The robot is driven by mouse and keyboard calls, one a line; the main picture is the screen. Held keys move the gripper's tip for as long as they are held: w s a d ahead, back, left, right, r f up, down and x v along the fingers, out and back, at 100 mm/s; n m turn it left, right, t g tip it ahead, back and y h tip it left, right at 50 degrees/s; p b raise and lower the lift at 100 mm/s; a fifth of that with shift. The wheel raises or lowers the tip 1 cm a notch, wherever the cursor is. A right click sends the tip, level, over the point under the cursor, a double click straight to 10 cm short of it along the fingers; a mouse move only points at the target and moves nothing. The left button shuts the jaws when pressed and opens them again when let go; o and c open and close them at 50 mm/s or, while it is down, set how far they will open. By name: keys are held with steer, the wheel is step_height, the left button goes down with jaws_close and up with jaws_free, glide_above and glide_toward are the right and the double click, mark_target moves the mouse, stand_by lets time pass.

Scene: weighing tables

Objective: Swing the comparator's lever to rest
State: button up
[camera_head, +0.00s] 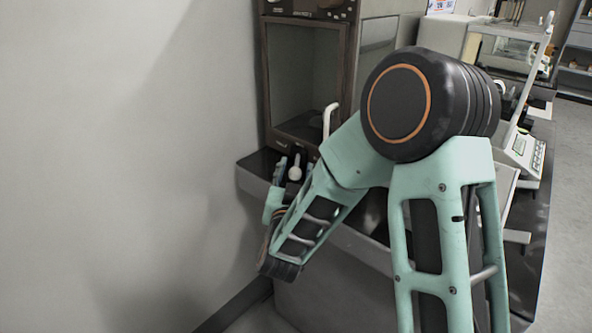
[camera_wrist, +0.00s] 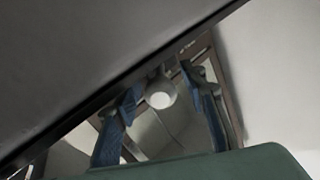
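The comparator (camera_head: 267,75) is a dark-framed cabinet with a glazed front, standing against the wall in the head view. A lever with a pale round knob (camera_head: 295,173) sits low at its front; the knob also shows in the wrist view (camera_wrist: 161,99). My gripper (camera_head: 288,168) is at this knob, reaching in from the lower left. In the wrist view my gripper (camera_wrist: 162,112) has its two blue-padded fingers apart, one on each side of the knob, with visible gaps. I see no finger clearly touching it. My arm hides much of the comparator's lower right.
A white upright handle (camera_head: 329,120) stands just right of the knob. The grey wall (camera_head: 120,150) is close on the left. A dark bench top (camera_head: 257,162) lies under the comparator. Another weighing device (camera_head: 523,150) stands farther right, beyond my arm.

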steer(key=shift+w, duration=0.35)
steer(key=shift+c, duration=0.6)
jaws_close()
